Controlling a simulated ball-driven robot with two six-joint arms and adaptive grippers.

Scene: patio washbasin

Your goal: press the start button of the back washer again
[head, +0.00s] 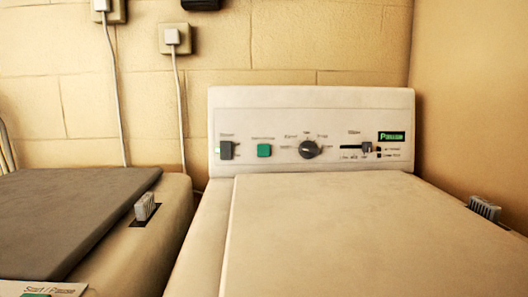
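A cream washer with an upright control panel (225,110) at its rear stands at centre right. The panel bears a green square button (264,150) with a small label above it, too small to read surely. A small display (391,136) at the panel's right reads "Pause" in green. A round dark dial (309,149) sits right of the green button and a grey square switch (226,150) left of it. At the bottom left, a card or label (50,287) reads "Start / Pause" above a partly cut-off green patch. Neither of my grippers shows.
The washer's broad lid (350,230) is bare. A second machine with a dark grey top (70,215) stands at left, with a narrow gap between them. Ribbed grey pieces (145,207) stick up at the sides. Wall sockets (174,38) with hanging cords are behind.

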